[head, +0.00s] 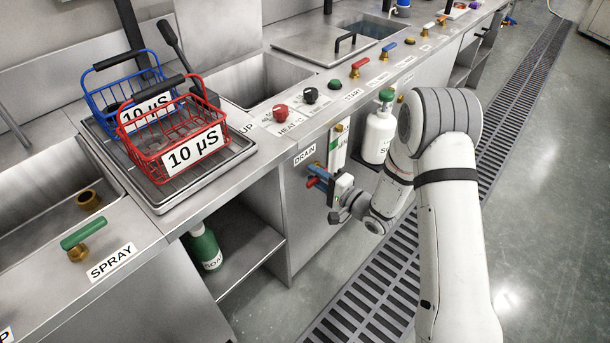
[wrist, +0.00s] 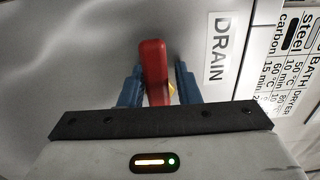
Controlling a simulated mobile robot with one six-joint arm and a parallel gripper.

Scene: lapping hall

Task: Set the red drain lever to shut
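The red drain lever (head: 319,171) is on the steel front panel below the DRAIN label (head: 304,156). In the wrist view the red lever (wrist: 154,70) stands upright in the picture, with a bit of brass showing beside its lower part. My gripper (wrist: 159,88) has its two blue fingers on either side of the lever, around it. A gap shows between the lever and the right finger; the left finger looks very near it, and contact cannot be told. In the head view my gripper (head: 314,178) is at the panel and partly hides the lever.
A card with a bath table (wrist: 292,65) is beside the DRAIN label. A white bottle (head: 379,132) stands right of the panel. Red and blue baskets (head: 172,137) sit on the counter tray above. A green bottle (head: 205,247) is on the lower shelf. A floor grate (head: 400,262) runs alongside.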

